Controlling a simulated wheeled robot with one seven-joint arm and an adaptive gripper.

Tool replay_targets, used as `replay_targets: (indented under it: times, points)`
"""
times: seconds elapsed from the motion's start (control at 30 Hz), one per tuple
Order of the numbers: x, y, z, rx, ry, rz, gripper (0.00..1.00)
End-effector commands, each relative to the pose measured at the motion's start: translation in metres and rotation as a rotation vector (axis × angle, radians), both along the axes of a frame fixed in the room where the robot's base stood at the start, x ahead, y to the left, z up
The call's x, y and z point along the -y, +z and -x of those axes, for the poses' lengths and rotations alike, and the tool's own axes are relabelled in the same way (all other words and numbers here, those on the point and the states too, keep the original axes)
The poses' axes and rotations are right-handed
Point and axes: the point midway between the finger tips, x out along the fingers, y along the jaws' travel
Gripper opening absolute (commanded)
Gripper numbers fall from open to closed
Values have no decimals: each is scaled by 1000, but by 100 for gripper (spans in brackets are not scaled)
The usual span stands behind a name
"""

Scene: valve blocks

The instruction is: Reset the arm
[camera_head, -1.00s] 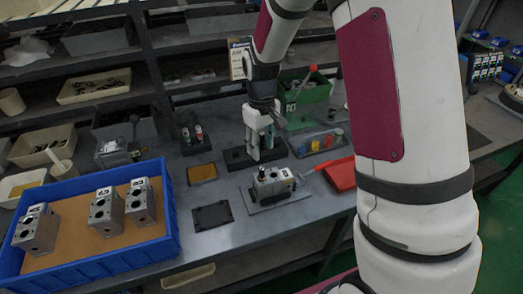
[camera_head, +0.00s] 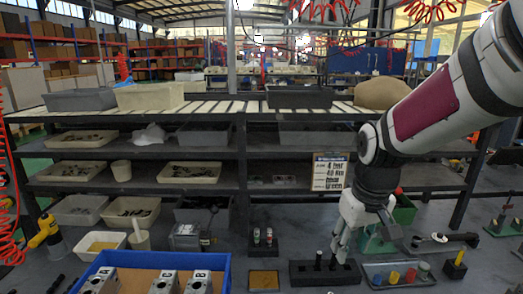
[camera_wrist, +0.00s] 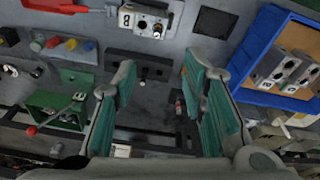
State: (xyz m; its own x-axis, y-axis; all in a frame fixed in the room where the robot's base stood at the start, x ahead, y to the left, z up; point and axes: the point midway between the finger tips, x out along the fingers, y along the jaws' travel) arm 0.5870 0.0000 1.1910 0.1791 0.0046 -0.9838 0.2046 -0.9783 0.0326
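My gripper (camera_head: 341,246) hangs over the bench near the black slotted block (camera_head: 325,272) in the head view. In the wrist view its green-padded fingers (camera_wrist: 160,100) stand wide apart with nothing between them. The black block (camera_wrist: 140,64) shows beyond the fingertips. A grey valve block (camera_wrist: 152,22) sits farther off at the top of the wrist view. Several valve blocks (camera_head: 165,282) stand in the blue tray (camera_head: 226,270) at lower left of the head view.
A tray with coloured pegs (camera_head: 372,283) and a green box (camera_head: 404,210) lie right of the gripper. A sign (camera_head: 329,172) hangs on the shelf rack behind.

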Motion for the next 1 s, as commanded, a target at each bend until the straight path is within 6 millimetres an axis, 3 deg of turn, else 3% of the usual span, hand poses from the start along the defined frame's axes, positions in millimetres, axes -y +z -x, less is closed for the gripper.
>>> replay_targets:
  times: [0.1,0.3,0.6,0.8,1.0]
  points:
    - [0,33,28,59,-33,-7,39]
    - [0,71,79,147,-91,-23,39]
    - [0,98,151,267,-168,-51,39]
    - [0,101,174,305,-195,-62,39]
    - [0,101,177,310,-200,-65,39]
